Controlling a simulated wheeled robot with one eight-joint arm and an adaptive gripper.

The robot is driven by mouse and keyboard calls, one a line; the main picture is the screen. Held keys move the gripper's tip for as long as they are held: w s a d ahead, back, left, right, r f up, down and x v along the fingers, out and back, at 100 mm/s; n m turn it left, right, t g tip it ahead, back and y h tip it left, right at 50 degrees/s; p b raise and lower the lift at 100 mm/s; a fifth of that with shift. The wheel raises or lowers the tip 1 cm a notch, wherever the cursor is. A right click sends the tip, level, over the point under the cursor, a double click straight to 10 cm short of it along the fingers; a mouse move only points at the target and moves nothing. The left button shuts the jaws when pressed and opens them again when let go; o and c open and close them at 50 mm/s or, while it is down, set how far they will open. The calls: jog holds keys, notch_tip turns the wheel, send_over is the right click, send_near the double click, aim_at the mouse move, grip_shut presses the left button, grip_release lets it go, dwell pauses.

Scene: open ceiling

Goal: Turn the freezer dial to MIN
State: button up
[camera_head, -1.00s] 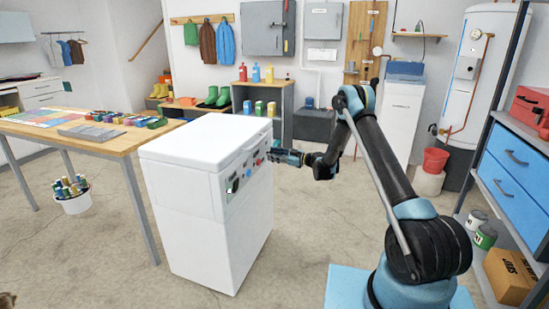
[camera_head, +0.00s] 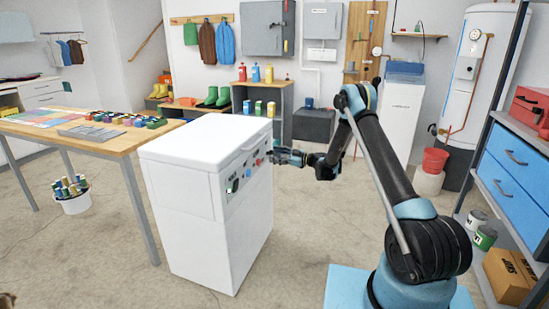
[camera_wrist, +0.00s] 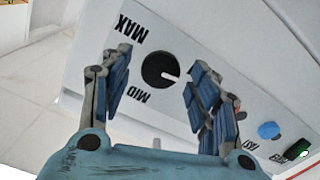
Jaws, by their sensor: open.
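The white freezer (camera_head: 180,215) stands on the floor in the head view, its control panel facing right toward my gripper (camera_head: 274,156). In the wrist view the round black dial (camera_wrist: 160,70) sits on the panel with a short white pointer mark on its lower-right side. The labels MAX (camera_wrist: 138,27) and MID (camera_wrist: 138,95) are readable on the panel, turned in the picture; no MIN label is readable. My gripper (camera_wrist: 157,84) is open, with one blue-padded finger on each side of the dial. Contact with the dial cannot be told.
A blue button (camera_wrist: 268,130) and a green light (camera_wrist: 303,152) are farther along the panel, beyond the right finger. A wooden table (camera_head: 150,138) stands left of the freezer. Open concrete floor (camera_head: 310,210) lies between the freezer and my base.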

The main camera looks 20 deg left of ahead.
jog(key=d, duration=1)
jog(key=shift+s+d, duration=0.35)
jog(key=shift+s, duration=0.1)
jog(key=s+d+r+m+h, duration=0.2)
jog(key=s+d+r, duration=0.15)
jog(key=r, duration=0.35)
jog(key=s+d+r+m+h, duration=0.2)
jog(key=d+r, duration=0.2)
jog(key=r, duration=0.2)
jog(key=s+d+r+m+h, duration=0.45)
jog(key=s+d+r, duration=0.35)
jog(key=s+d, duration=0.4)
jog(key=s+d+m+h, duration=0.25)
jog(key=s+d, duration=0.35)
jog(key=s, duration=0.4)
jog(key=s+d+m+h, duration=0.2)
jog(key=s+d+m, duration=0.3)
jog(key=s, duration=0.5)
jog(key=s+d+f+m+h, duration=0.2)
jog(key=s+d+f, duration=0.2)
jog(key=s+d, duration=0.2)
jog(key=s+d+f+m+h, duration=0.2)
jog(key=s+d+f, duration=0.3)
jog(key=s, duration=0.6)
jog(key=shift+d+f+m+t+h, duration=0.15)
jog(key=shift+d+m+t+h, duration=0.25)
jog(key=shift+d, duration=0.45)
